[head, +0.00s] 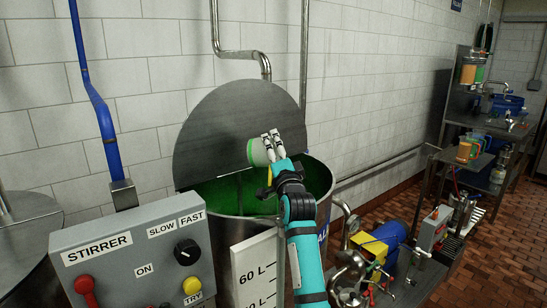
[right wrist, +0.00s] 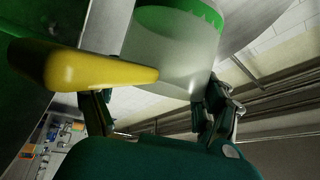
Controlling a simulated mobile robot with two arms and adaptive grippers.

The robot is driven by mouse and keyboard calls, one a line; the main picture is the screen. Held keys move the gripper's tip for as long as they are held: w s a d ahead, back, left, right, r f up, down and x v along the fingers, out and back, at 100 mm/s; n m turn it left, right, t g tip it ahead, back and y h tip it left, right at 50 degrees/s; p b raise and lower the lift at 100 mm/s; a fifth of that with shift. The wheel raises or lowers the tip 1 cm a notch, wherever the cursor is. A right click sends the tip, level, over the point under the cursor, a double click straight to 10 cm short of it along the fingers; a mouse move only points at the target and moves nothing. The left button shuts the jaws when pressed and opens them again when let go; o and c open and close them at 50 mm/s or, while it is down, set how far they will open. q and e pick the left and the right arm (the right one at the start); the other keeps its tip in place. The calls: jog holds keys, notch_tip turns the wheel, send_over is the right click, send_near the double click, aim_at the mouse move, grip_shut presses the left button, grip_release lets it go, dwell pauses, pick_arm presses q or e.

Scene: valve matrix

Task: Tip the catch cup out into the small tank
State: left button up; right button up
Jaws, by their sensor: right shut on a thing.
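The catch cup (head: 256,153) is a pale, translucent cup with green at one end. My right gripper (head: 270,146) is shut on it and holds it tilted above the open mouth of a steel tank (head: 323,207). Green shows inside that tank (head: 240,190). In the right wrist view the cup (right wrist: 165,60) sits between the fingers (right wrist: 155,92), with the green band away from the palm. I cannot see any stream leaving the cup. A yellow bar-like piece (right wrist: 100,68) lies beside the cup; what it belongs to is unclear. My left gripper is out of view.
A round lid (head: 215,125) stands raised behind the tank. A stirrer control box (head: 130,255) and a level scale (head: 255,275) stand in front. Another steel vessel (head: 30,245) is at left. Pumps, a blue motor (head: 390,237) and shelves with jars fill the right.

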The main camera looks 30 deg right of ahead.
jog(key=shift+s+d+m+h+b, duration=0.15)
jog(key=shift+m+h+b, duration=0.25)
jog(key=shift+m, duration=0.3)
jog(key=shift+s+d+m+h+b, duration=0.15)
jog(key=shift+m+h+b, duration=0.2)
jog(key=shift+m, duration=0.35)
jog(key=shift+s+d+r+m+t+h+b, duration=0.15)
jog(key=shift+m+t+h+b, duration=0.15)
jog(key=shift+m, duration=0.35)
jog(key=shift+s+d+r+m+t+h+b, duration=0.1)
jog(key=shift+m+h+b, duration=0.2)
jog(key=shift+m, duration=0.35)
jog(key=shift+s+a+f, duration=0.1)
jog(key=shift+f, duration=0.05)
